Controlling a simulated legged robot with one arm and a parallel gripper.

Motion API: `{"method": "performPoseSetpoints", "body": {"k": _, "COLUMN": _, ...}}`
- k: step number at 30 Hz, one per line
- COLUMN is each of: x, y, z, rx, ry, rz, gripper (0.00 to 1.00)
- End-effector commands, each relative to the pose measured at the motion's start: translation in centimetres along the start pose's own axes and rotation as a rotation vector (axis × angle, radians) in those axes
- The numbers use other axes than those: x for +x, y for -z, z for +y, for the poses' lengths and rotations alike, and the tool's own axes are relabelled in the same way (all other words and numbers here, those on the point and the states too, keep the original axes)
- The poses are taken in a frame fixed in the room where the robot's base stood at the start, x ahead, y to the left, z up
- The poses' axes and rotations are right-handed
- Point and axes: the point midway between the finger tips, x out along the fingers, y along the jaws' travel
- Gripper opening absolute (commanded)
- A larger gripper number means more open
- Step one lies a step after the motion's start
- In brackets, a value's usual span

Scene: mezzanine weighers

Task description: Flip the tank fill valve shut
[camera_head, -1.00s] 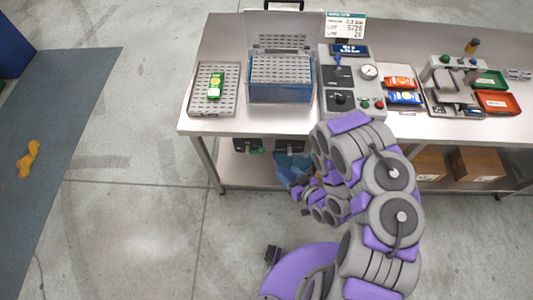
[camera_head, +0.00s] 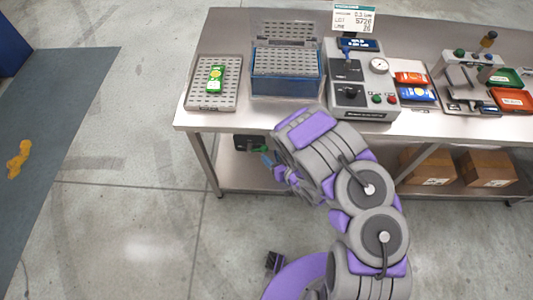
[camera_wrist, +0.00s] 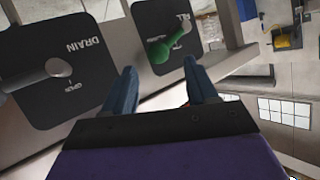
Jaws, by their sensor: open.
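In the wrist view the fill valve has a green handle (camera_wrist: 168,44) on a black panel (camera_wrist: 190,62); only the end of the panel's lettering shows. The handle lies slantwise across the panel. My gripper (camera_wrist: 158,72) is open, its two blue fingers apart. The handle appears beyond the fingertips and between them in the picture; I cannot tell whether they touch. In the head view a black valve panel (camera_head: 244,143) with a bit of green shows under the bench's front edge, while my arm hides most of my gripper.
A second black panel marked DRAIN (camera_wrist: 60,75), with a grey handle (camera_wrist: 40,75), is left of the fill panel in the wrist view. Above are the bench top (camera_head: 205,122), a blue tank (camera_head: 286,86) and a control box (camera_head: 362,108). Cardboard boxes (camera_head: 487,168) sit on the lower shelf.

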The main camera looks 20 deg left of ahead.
Motion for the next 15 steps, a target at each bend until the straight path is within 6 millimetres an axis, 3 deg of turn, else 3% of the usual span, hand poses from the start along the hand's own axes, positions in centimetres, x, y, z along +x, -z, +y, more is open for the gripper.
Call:
{"method": "performPoseSetpoints", "body": {"k": 6, "x": 3.3, "y": 0.0, "z": 0.1, "rx": 0.001, "ry": 0.001, "rz": 0.004, "gripper": 0.57}}
{"method": "performPoseSetpoints", "body": {"k": 15, "x": 5.1, "y": 0.1, "z": 0.0, "rx": 0.000, "ry": 0.000, "rz": 0.002, "gripper": 0.57}}
